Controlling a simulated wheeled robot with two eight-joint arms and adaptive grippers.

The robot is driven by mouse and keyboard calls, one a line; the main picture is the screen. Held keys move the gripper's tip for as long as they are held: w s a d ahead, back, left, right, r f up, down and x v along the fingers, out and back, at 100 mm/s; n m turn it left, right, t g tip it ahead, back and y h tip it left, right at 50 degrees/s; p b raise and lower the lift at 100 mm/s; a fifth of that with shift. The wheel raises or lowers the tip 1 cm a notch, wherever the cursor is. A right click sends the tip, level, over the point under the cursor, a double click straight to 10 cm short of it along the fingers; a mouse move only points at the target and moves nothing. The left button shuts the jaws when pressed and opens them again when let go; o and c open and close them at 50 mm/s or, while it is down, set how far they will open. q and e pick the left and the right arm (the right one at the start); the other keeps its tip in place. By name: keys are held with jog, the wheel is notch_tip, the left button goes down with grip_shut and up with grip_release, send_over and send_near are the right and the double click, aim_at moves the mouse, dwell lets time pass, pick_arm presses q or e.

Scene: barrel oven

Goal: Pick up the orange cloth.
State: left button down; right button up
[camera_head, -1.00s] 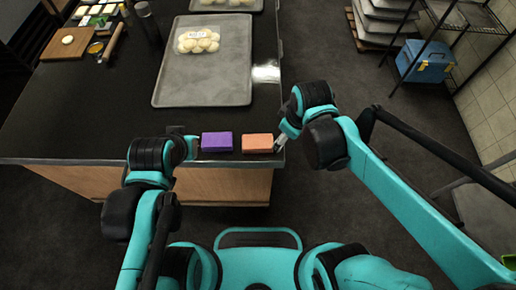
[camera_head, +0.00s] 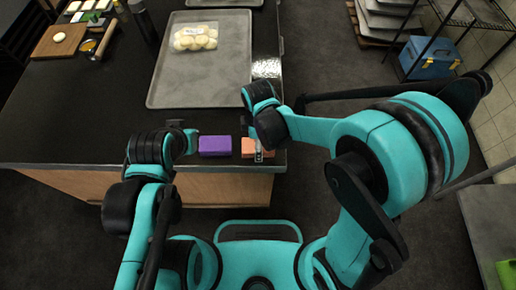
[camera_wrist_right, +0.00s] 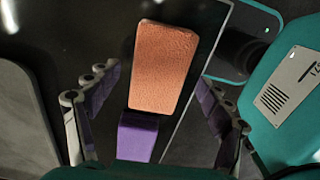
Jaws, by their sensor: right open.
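The orange cloth (camera_head: 249,148) is a folded block at the counter's front right edge, partly hidden by my right gripper (camera_head: 261,152) in the head view. In the right wrist view the orange cloth (camera_wrist_right: 163,68) lies whole between the spread fingers of my right gripper (camera_wrist_right: 158,80). That gripper is open and empty, with a gap on both sides of the cloth. A purple block (camera_head: 215,146) sits just left of the cloth and also shows in the right wrist view (camera_wrist_right: 137,137). My left gripper (camera_head: 193,142) is left of the purple block; its fingers are too small to read.
The dark counter (camera_head: 90,120) has its front edge just below the blocks. A grey tray (camera_head: 195,92) with a bag of pale dough balls (camera_head: 195,37) lies behind them. A cutting board (camera_head: 60,41) is at the far left.

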jog(key=shift+w+f, duration=0.15)
jog(key=shift+f, duration=0.75)
jog(key=shift+r, duration=0.1)
jog(key=shift+c, duration=0.6)
jog(key=c, duration=1.1)
